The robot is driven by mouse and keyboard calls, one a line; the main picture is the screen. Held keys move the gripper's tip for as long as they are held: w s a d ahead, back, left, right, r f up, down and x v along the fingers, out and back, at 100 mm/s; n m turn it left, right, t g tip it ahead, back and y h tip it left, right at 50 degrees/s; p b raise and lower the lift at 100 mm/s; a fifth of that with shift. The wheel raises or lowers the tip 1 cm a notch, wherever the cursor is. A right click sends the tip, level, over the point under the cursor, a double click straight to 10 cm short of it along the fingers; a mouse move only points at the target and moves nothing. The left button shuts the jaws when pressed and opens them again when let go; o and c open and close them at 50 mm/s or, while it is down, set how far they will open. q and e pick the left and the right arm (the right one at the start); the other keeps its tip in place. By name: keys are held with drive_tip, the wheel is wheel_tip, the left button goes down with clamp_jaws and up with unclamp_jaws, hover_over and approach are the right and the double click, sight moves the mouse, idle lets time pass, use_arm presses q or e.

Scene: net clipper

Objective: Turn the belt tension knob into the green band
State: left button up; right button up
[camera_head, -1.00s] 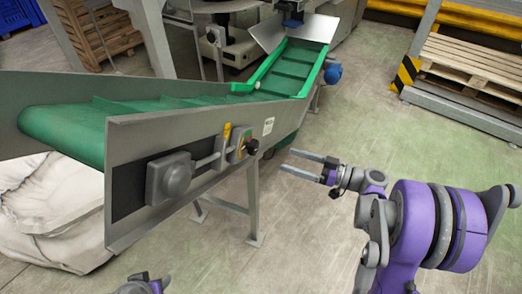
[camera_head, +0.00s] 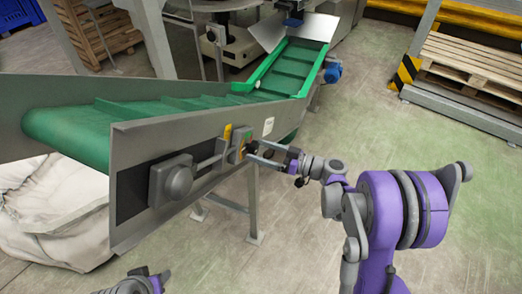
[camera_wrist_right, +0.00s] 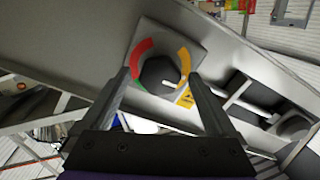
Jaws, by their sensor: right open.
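The belt tension knob (camera_wrist_right: 158,72) is dark and round, on a light plate on the conveyor's side. A pale pointer mark (camera_wrist_right: 172,84) shows at its lower right in the right wrist view. A red band (camera_wrist_right: 143,54) curves at its left and a yellow-orange band (camera_wrist_right: 184,52) at its right; only small bits of green show. My right gripper (camera_wrist_right: 160,85) is open, with one finger on each side of the knob in that view; contact is not clear. In the head view, the right gripper (camera_head: 257,152) partly hides the knob. My left gripper (camera_head: 143,279) is partly visible at the bottom edge.
The inclined conveyor (camera_head: 180,132) has a green belt and a grey side wall. A grey housing (camera_head: 172,180) and rod project from this wall, left of the knob. A white sack (camera_head: 55,215) lies below. Open floor (camera_head: 290,245) lies at the right.

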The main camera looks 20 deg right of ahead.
drive_tip(key=c, duration=1.4)
drive_tip(key=shift+o, duration=0.2)
drive_tip(key=shift+m, duration=0.3)
drive_tip(key=m+b, duration=0.1)
drive_tip(key=m, duration=0.2)
drive_tip(key=shift+f+m+b, duration=0.1)
drive_tip(key=shift+m+b, duration=0.2)
drive_tip(key=m+b, duration=0.1)
drive_tip(key=m, duration=0.4)
drive_tip(key=shift+b, duration=0.4)
drive_tip(key=m+b, duration=0.1)
drive_tip(key=m, duration=0.4)
drive_tip(key=shift+s, duration=0.1)
drive_tip(key=shift+m+b, duration=0.65)
drive_tip(key=shift+m, duration=1.65)
